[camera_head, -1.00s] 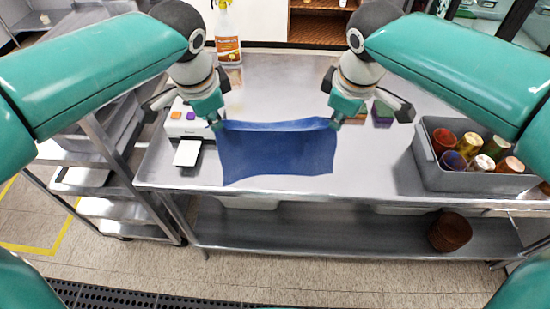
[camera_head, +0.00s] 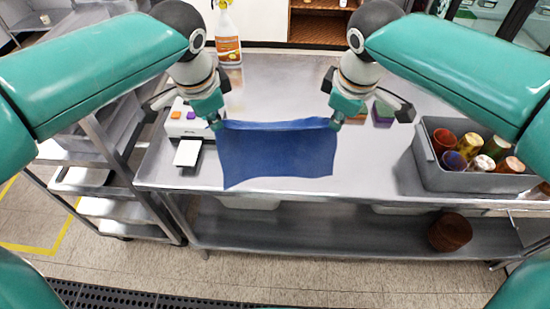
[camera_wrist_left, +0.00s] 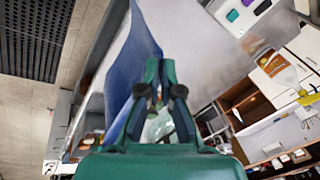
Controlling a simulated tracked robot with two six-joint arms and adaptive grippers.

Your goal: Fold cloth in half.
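The blue cloth (camera_head: 277,154) hangs unfolded between my two grippers in the head view, with its top edge nearly level and its lower edge hanging loose in front of the steel table. My left gripper (camera_head: 218,122) is shut on its upper left corner. My right gripper (camera_head: 336,121) is shut on its upper right corner. In the left wrist view the cloth (camera_wrist_left: 128,70) drapes from the closed fingers of my left gripper (camera_wrist_left: 160,68). Whether the cloth's lower part touches the table cannot be told.
The steel table (camera_head: 375,165) has bare room around the cloth. A white device (camera_head: 187,124) stands at the left, a spray bottle (camera_head: 228,38) at the back. Sponges (camera_head: 383,112) lie behind my right gripper. A grey bin (camera_head: 470,178) with several cups stands at the right.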

